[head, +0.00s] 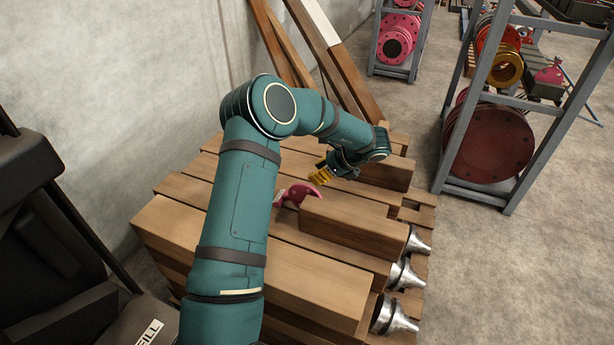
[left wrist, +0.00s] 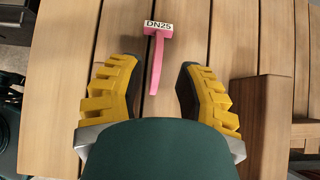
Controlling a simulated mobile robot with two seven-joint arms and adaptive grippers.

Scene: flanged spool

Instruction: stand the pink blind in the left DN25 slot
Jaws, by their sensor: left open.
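The pink blind (head: 297,194) is beside a short timber block on the wooden pallet in the head view, partly hidden by my left arm. In the left wrist view the pink blind (left wrist: 156,70) shows as a narrow strip, nearly edge-on, with a white DN25 label (left wrist: 158,27) at its far end. My left gripper (head: 321,176) has yellow fingers and is open near the blind. In the left wrist view the left gripper (left wrist: 157,93) has a finger on each side of the strip, touching neither. I cannot make out the left DN25 slot. My right gripper is not in view.
Timber blocks (head: 345,228) lie on the slatted pallet (head: 422,215). Several metal cones (head: 392,316) stick out at its right side. Long timbers (head: 335,55) lean on the wall behind. A grey rack (head: 447,140) with red flanges stands at right, with bare floor between.

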